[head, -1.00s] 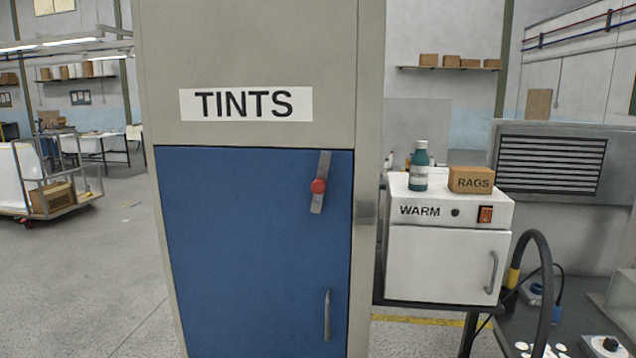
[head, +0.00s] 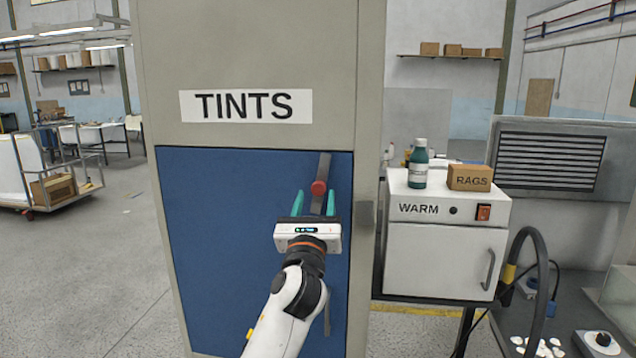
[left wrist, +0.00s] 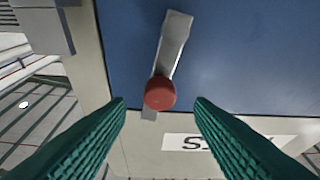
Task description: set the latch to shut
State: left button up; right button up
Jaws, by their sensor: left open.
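The latch is a grey metal bar (head: 324,166) with a red knob (head: 319,187) on the upper right of the blue door (head: 225,240). The bar stands nearly upright, its top leaning slightly right, clear of the grey catch plate (head: 366,214) on the frame. My left gripper (head: 315,203) is open and empty in front of the latch. Its teal fingers appear on either side of the bar, near the knob. In the left wrist view, the red knob (left wrist: 160,93) sits between the open fingertips (left wrist: 160,106), apart from both. The gripper hides part of the bar's lower end. My right gripper is not seen.
The cabinet bears a TINTS sign (head: 246,105). My left arm covers the door handle in part. To the right stands a white WARM box (head: 440,258) with a green bottle (head: 418,165) and a RAGS box (head: 470,178) on top.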

aim_at(317, 189)
pick_arm(q)
jog(key=shift+p+x, duration=0.3)
jog(key=shift+x, duration=1.85)
grip_shut()
